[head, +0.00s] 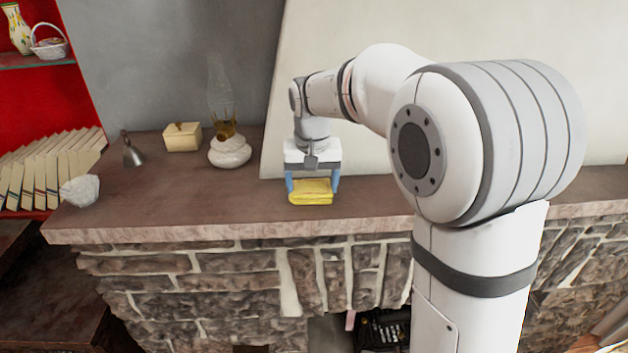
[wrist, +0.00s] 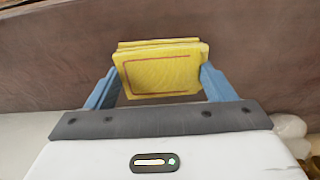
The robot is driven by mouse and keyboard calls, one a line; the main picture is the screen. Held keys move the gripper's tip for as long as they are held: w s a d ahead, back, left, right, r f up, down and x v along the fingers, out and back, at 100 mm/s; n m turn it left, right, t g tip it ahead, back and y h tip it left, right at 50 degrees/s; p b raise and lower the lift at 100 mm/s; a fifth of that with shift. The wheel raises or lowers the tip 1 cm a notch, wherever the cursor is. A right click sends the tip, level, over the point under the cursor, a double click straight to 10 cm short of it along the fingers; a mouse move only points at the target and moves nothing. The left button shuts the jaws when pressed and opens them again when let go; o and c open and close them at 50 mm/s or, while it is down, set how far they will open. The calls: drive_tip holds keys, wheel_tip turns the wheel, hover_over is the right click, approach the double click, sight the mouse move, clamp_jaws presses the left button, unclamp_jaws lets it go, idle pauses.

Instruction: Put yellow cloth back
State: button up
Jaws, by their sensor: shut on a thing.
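The yellow cloth (head: 311,192) is a folded, flat bundle at the front part of the stone mantel's brown top (head: 230,205). In the wrist view the cloth (wrist: 162,72) shows a thin reddish border line and lies between the two blue fingers. My gripper (head: 312,188) points down over the mantel and is shut on the cloth from both sides; it also shows in the wrist view (wrist: 158,82). I cannot tell whether the cloth touches the mantel or hangs just above it.
An oil lamp with a white base (head: 230,151), a cream box (head: 182,137), a small metal bell-like object (head: 132,152) and a white stone-like lump (head: 80,190) stand left of my gripper. A sloped white wall (head: 350,150) rises close behind. The mantel top is clear beside the cloth.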

sight(312, 192)
drive_tip(key=shift+f, duration=0.15)
drive_tip(key=o, duration=1)
drive_tip(key=shift+c, duration=0.2)
wheel_tip(312, 192, up, 12)
drive_tip(key=s+b, duration=0.1)
drive_tip(key=s, duration=0.1)
drive_tip(key=s+d+f, duration=0.3)
drive_tip(key=s+f, duration=0.1)
drive_tip(key=s, duration=0.3)
drive_tip(key=s+d+f+t, duration=0.1)
drive_tip(key=s+d+f, duration=0.3)
drive_tip(key=s, duration=0.4)
drive_tip(key=s+d+f+t, duration=0.1)
drive_tip(key=s+d+f, duration=0.3)
drive_tip(key=s, duration=0.4)
drive_tip(key=shift+d+f, duration=0.2)
drive_tip(key=shift+f, duration=0.7)
